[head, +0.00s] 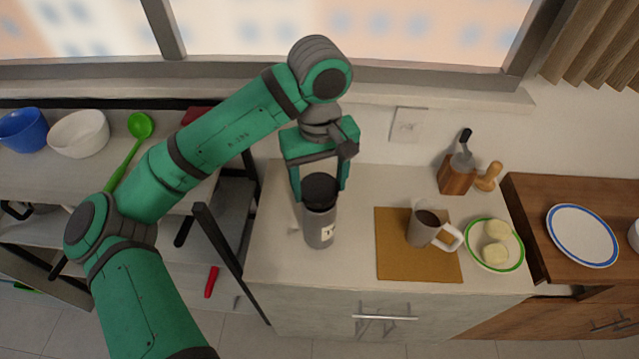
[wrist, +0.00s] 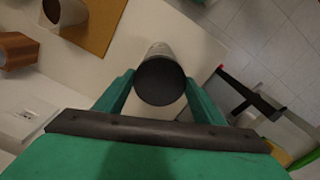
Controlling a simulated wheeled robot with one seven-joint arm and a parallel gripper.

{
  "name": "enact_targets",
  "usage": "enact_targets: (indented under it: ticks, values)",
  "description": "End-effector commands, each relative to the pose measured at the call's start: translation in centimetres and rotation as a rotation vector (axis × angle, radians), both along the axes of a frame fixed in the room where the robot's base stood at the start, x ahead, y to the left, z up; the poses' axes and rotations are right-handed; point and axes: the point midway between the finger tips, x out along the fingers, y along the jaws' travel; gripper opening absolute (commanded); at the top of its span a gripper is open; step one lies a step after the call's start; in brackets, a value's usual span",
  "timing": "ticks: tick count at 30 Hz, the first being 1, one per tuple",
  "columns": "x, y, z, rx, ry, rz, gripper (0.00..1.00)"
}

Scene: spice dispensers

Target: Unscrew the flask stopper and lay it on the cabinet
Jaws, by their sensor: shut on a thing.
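The flask (head: 320,229) is a grey cylinder with a white label, upright on the white cabinet top (head: 275,258). Its black stopper (head: 320,189) sits on top of the flask. In the wrist view the round stopper (wrist: 160,83) is seen from above, with the grey flask body (wrist: 158,50) behind it. My gripper (head: 321,184) comes down from above and is shut on the stopper, one green finger on each side. It also shows in the wrist view (wrist: 160,88). Whether the stopper's thread is loose cannot be told.
Right of the flask, a brown board (head: 395,262) carries a mug (head: 421,229). Beyond are a green-rimmed plate (head: 508,262) of food and a wooden utensil holder (head: 456,176). The cabinet top beside the flask is clear. A shelf with bowls (head: 79,134) stands left.

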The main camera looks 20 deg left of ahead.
Motion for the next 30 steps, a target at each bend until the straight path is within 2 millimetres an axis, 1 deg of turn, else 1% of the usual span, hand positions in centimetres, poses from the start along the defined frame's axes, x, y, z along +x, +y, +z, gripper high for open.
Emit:
enact_targets:
  ticks: [13,30]
  values:
    - [0.0,0.0,0.3,0.001,-0.001,0.0,0.43]
    - [0.0,0.0,3.2,0.001,-0.001,0.0,0.43]
